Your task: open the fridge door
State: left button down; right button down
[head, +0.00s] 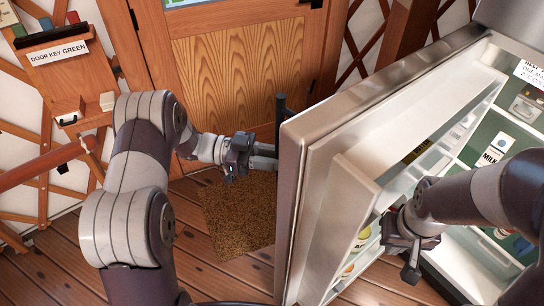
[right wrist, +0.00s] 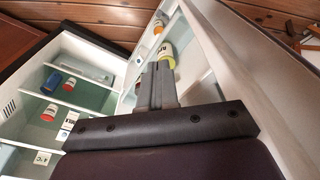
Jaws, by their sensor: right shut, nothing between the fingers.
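The fridge door (head: 390,85) stands wide open, with its inner shelves facing the open fridge cabinet (head: 487,110). A dark upright handle (head: 281,112) shows at the door's outer left side. My left gripper (head: 274,158) is outside the door beside the lower part of the handle. Its fingertips are partly hidden by the door edge, so I cannot tell if they touch or grip it. My right gripper (head: 403,262) is on the inner side of the door, close to its lower shelves, shut and empty. Its fingers (right wrist: 158,85) show together in the right wrist view.
Milk (head: 497,148) and other goods stand in the fridge. Jars (head: 362,238) sit in the door shelf. A brown mat (head: 238,215) lies on the plank floor before a wooden door (head: 240,75). A key rack (head: 60,52) hangs at left.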

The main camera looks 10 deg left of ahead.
pick_arm(q)
jog(key=shift+w+a+r, duration=0.15)
jog(key=shift+w, duration=0.25)
pick_arm(e)
jog(key=shift+w+a, duration=0.2)
jog(key=shift+a, duration=0.05)
pick_arm(q)
jog(key=c, duration=1.1)
grip_release()
jog(key=shift+o, duration=0.6)
jog(key=shift+d, duration=0.25)
jog(key=a+b, duration=0.2)
jog(key=a, duration=1)
jog(key=shift+w+a+b, duration=0.15)
jog(key=shift+w+b, duration=0.15)
pick_arm(e)
jog(key=f, duration=0.2)
jog(key=shift+d+f, duration=0.25)
jog(key=shift+f, duration=0.05)
